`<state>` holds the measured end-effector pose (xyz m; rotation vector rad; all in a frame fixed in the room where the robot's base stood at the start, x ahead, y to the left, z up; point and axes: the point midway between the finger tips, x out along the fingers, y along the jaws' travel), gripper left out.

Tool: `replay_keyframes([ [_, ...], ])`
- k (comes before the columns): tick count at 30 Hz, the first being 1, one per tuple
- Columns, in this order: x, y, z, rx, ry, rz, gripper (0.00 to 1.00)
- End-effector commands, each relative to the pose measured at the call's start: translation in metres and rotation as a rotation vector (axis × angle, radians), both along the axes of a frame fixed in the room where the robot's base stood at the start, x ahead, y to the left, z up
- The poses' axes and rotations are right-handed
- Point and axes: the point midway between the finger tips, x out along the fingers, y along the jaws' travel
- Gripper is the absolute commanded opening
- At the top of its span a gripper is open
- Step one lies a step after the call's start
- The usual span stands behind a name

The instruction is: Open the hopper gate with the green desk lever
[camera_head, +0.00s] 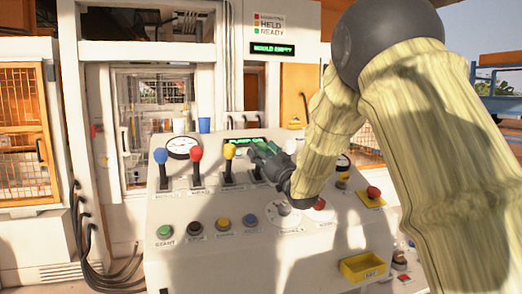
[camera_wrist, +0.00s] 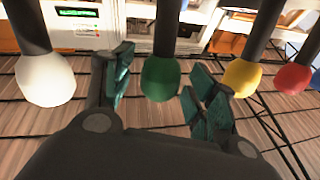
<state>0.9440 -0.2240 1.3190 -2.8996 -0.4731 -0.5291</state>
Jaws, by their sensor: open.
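The green lever's knob (camera_wrist: 160,79) hangs in the middle of the wrist view, its dark shaft running up out of the picture. My gripper (camera_wrist: 163,88) is open, with one teal finger on each side of this knob. Gaps show between the knob and both fingers, so it is not gripped. In the head view my gripper (camera_head: 263,155) is over the lever row, just right of the yellow lever (camera_head: 229,151). I cannot make out the green lever there; my gripper and arm cover that spot. The hopper gate cannot be made out.
A white-knobbed lever (camera_wrist: 46,80) stands on one side of the green one, the yellow lever on the other. Beyond yellow are a red lever (camera_head: 196,154) and a blue lever (camera_head: 160,156). A display (camera_head: 272,48) reads MOULD EMPTY.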

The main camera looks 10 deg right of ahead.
Motion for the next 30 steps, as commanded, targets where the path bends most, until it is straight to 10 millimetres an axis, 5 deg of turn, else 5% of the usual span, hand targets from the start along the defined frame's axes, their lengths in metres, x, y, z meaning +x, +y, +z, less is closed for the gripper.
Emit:
replay_keyframes([
  [15,-0.078,-0.025,-0.032,0.002,0.002,-0.002,0.57],
  [30,-0.094,-0.03,-0.039,0.001,0.0,-0.001,0.57],
])
